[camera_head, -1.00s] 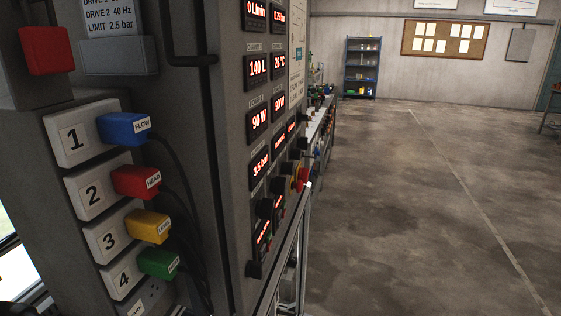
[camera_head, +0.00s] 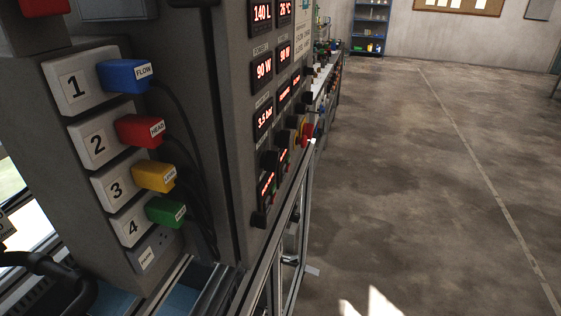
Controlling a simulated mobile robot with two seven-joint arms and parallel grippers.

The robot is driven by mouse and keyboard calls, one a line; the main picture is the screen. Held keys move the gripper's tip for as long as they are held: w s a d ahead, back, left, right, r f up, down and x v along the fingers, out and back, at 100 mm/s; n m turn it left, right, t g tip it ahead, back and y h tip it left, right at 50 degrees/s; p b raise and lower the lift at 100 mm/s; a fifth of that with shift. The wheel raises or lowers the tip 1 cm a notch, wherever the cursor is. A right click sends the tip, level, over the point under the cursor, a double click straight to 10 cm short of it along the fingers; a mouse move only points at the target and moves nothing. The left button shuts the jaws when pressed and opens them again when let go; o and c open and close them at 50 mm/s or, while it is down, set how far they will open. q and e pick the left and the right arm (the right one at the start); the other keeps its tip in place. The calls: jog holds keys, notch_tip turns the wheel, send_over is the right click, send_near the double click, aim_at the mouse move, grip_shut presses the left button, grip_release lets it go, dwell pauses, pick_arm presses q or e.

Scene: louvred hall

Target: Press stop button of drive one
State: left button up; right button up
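The control panel (camera_head: 238,105) stands on the left and is seen at a steep angle. Red lit displays, such as 90 W (camera_head: 262,72) and 3.5 bar (camera_head: 264,117), run down its face. Dark knobs and a red round button on a yellow base (camera_head: 306,133) stick out low on the panel's far side. Small controls beside the lowest displays (camera_head: 267,186) are too small and oblique to read, so I cannot tell which is the stop button of drive one. Neither of my grippers shows in this view.
Numbered sockets on the near side hold blue (camera_head: 124,75), red (camera_head: 140,131), yellow (camera_head: 154,176) and green (camera_head: 165,211) plugs with hanging black cables. A metal-framed bench (camera_head: 290,200) runs below the panel. The concrete floor (camera_head: 420,190) to the right is clear; a blue shelf (camera_head: 370,27) stands far back.

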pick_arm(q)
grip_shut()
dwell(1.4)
